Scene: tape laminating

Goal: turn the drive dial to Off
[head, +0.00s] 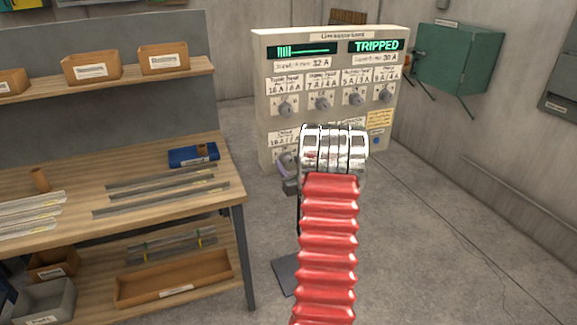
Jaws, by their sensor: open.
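A cream supply panel (265,68) stands at the back, with a green readout (376,46) showing TRIPPED. Its upper row has several round grey dials, the leftmost (287,108) in plain view. In the lower row, a label (284,138) at the left is too small to read surely. The dial under it and the rest of that row are mostly hidden by my arm, so I cannot make out the drive dial or its setting. My gripper (287,170) shows partly, left of my chrome wrist, in front of the panel's lower left. It is open; whether it touches a dial is hidden.
A wooden workbench (130,225) with metal strips and a blue box (193,155) stands at the left, its near right leg close to my arm. A green wall cabinet (460,60) is at the right.

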